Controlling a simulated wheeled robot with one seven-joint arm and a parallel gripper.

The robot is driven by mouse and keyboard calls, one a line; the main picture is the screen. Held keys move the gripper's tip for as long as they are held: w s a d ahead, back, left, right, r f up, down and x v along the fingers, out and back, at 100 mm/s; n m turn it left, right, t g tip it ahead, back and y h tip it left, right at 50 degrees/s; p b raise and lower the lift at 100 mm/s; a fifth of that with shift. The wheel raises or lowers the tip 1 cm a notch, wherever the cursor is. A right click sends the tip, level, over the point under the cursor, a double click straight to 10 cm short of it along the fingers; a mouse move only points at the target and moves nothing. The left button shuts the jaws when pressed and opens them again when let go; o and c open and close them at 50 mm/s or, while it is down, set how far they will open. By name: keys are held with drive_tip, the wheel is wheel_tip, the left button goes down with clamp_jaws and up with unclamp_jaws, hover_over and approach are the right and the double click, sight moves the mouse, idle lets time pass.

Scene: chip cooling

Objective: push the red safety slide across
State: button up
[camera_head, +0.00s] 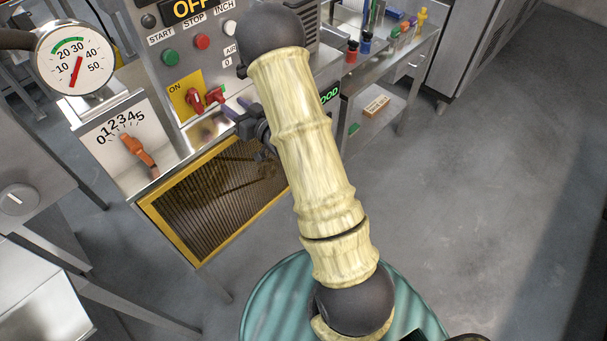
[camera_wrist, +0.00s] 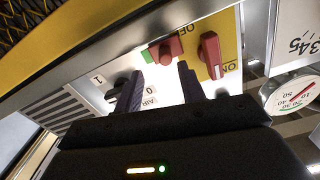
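The other is a long red handle (camera_wrist: 210,56) near ON, also in the head view (camera_head: 194,100). My gripper (camera_wrist: 160,84) is open, its two dark fingers apart with nothing visible between them. They point at the panel just short of the red block; I cannot tell if they touch. In the head view my gripper (camera_head: 246,120) is partly hidden by my arm.
A pressure gauge (camera_head: 75,58) and an orange lever on a 0–5 dial (camera_head: 135,150) are left of the plate. START (camera_head: 170,57) and STOP (camera_head: 202,41) buttons sit above. A yellow-framed mesh (camera_head: 215,200) lies below. A black knob (camera_wrist: 117,88) is beside the fingers.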

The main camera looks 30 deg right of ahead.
drive_tip(key=v, duration=0.8)
drive_tip(key=shift+s+d, duration=0.2)
drive_tip(key=shift+s, duration=0.1)
